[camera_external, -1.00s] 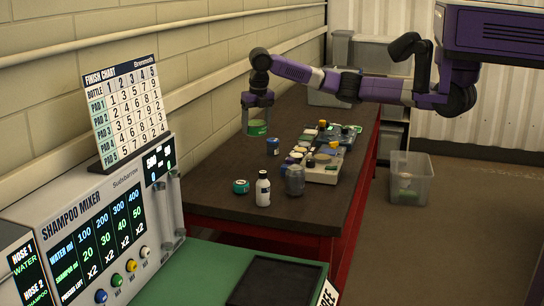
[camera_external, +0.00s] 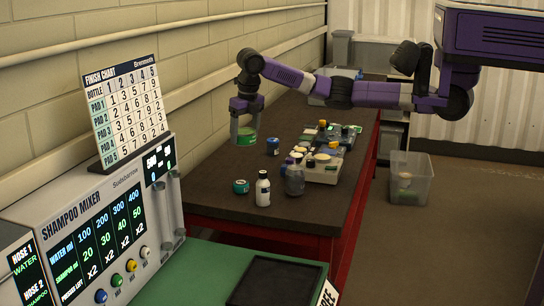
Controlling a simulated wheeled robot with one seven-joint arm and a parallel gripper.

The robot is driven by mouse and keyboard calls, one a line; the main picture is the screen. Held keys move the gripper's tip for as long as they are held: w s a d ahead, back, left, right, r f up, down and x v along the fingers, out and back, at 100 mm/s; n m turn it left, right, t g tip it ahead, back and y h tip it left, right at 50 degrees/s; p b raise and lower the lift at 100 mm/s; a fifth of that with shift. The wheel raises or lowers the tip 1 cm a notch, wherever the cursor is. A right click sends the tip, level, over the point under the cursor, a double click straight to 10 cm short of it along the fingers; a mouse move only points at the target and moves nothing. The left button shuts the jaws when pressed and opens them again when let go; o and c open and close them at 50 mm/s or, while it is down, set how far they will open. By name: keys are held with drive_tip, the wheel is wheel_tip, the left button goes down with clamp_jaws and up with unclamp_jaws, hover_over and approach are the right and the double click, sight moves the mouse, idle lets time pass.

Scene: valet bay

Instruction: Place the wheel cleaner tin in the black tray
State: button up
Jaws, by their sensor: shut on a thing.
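My gripper (camera_external: 246,129) is shut on a green tin (camera_external: 246,137) and holds it above the back-left part of the dark workbench. I cannot read the tin's label. The black tray (camera_external: 275,281) lies flat on the green surface at the bottom of the view, well in front of my gripper. Its bottom edge is cut off by the frame, and the part in view is empty.
On the workbench (camera_external: 223,200) stand a teal tin (camera_external: 240,187), a white bottle (camera_external: 263,189), a grey jar (camera_external: 295,180), a blue tin (camera_external: 272,146) and a crate of small items (camera_external: 322,173). The shampoo mixer (camera_external: 105,225) and finish chart (camera_external: 129,112) stand at left.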

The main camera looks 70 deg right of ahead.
drive_tip(key=s+a+f+n+b, duration=0.15)
drive_tip(key=s+a, duration=0.25)
drive_tip(key=a, duration=0.6)
drive_tip(key=s+a+f+n+p, duration=0.1)
drive_tip(key=s+a+f+n, duration=0.15)
drive_tip(key=a, duration=0.75)
drive_tip(key=n+y+b, duration=0.1)
drive_tip(key=n+b, duration=0.1)
drive_tip(key=n, duration=0.4)
hover_over(273, 291)
wheel_tip(273, 291, down, 3)
drive_tip(key=shift+y, duration=0.3)
drive_tip(key=f, duration=1)
drive_tip(key=f+b, duration=0.1)
drive_tip(key=f, duration=0.8)
drive_tip(key=shift+s+d+f, duration=0.1)
drive_tip(key=shift+s+f, duration=0.1)
drive_tip(key=shift+f, duration=0.2)
drive_tip(key=o, duration=1.6)
drive_tip(key=shift+f+n, duration=0.15)
drive_tip(key=shift+n, duration=0.15)
drive_tip(key=r, duration=0.4)
drive_tip(key=s+r, duration=0.1)
drive_tip(key=r, duration=0.7)
drive_tip(key=shift+s+d+r, duration=0.1)
drive_tip(key=shift+s+d, duration=0.25)
